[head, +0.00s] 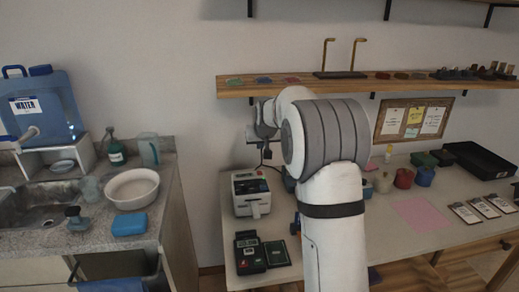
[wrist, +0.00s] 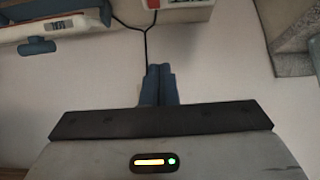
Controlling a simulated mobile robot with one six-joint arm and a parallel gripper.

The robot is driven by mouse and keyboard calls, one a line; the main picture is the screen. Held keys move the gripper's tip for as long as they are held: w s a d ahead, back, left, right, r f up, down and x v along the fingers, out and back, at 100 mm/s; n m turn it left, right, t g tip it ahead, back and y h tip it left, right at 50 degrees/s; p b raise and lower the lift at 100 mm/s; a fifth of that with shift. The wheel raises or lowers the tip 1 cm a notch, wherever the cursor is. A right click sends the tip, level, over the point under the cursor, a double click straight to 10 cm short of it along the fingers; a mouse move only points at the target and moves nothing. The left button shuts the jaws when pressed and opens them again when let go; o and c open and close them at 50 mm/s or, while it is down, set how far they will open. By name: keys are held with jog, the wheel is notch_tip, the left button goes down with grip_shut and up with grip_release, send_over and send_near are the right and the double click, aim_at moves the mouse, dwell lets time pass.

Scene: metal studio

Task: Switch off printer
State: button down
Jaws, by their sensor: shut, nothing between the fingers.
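The printer (head: 251,193) is a small white and dark box on the back left of the right-hand table in the head view, with a pale label at its front. Whether it is on cannot be told. My gripper (head: 265,150) is above and behind the printer near the wall, partly hidden by my arm. In the wrist view my gripper (wrist: 158,85) has its two blue-grey fingers together, with nothing between them, in front of a pale surface. A partly cut-off red and white item (wrist: 236,7) is at the top edge, close to a black cord (wrist: 148,40).
A wooden wall shelf (head: 235,87) runs above my arm. A black device (head: 250,255) is in front of the printer. Several coloured jars and a black tray (head: 482,160) stand to the right. A sink counter (head: 100,238) is to the left, past a gap.

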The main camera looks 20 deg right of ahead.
jog(key=shift+s, duration=0.1)
jog(key=s+a+r+g, duration=0.1)
jog(key=s+a, duration=0.2)
jog(key=s, duration=0.8)
jog(key=s+a+r+g, duration=0.1)
jog(key=s+a+g, duration=0.1)
jog(key=s, duration=1)
jog(key=s+a+f+g, duration=0.1)
jog(key=s+f, duration=0.2)
jog(key=s, duration=0.7)
jog(key=s+a+f+n+g, duration=0.1)
jog(key=s+f, duration=0.2)
jog(key=s, duration=0.8)
jog(key=shift+s+a+g+y, duration=0.15)
jog(key=shift+a+g+y, duration=0.1)
jog(key=shift+g+y, duration=0.05)
